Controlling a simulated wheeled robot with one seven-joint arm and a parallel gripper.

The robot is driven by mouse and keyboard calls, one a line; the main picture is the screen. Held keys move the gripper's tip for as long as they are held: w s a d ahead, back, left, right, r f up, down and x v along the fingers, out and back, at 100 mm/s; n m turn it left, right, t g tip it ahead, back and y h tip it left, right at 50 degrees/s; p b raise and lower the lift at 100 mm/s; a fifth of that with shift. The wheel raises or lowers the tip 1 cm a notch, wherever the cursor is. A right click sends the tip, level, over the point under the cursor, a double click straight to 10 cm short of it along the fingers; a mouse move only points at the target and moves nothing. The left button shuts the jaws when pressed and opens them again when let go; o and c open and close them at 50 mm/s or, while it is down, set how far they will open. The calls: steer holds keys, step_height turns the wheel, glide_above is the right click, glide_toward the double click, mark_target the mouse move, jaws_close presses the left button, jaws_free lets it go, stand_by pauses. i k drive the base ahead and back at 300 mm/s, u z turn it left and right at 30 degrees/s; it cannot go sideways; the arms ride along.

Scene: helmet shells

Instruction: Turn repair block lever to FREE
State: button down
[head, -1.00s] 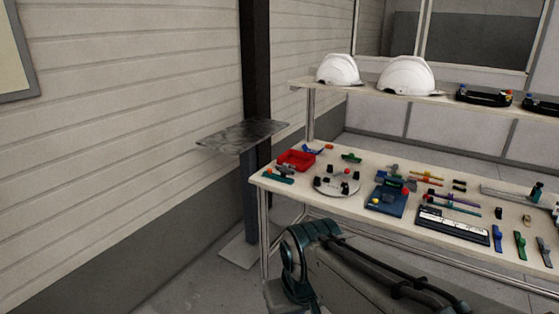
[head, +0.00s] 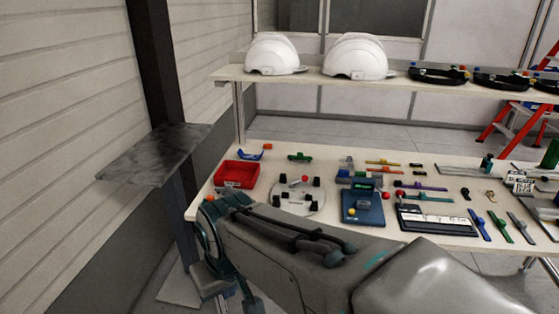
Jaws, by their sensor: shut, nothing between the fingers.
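A blue block (head: 363,213) lies on the white workbench (head: 268,233). It has a dark green part on top, a yellow knob at its front left and a red ball at its right edge. It may be the repair block, but no lever position or FREE marking can be read at this size. My grey arm (head: 290,240) reaches in from the lower right, in front of the bench. Its far end, with a teal joint, hangs near the bench's front left corner. The gripper's fingertips cannot be made out and seem to lie below the frame.
A red tray (head: 237,175) and a round white plate with black pads (head: 297,204) are left of the block. A dark keyboard-like unit (head: 438,220) and several coloured tools lie right. White helmets (head: 272,54) stand on the shelf (head: 300,73). A grey ledge (head: 155,156) juts out at left.

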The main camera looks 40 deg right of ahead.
mark_target(305, 178)
steer(key=z, duration=0.7)
steer(key=i, duration=0.95)
steer(key=z, duration=0.8)
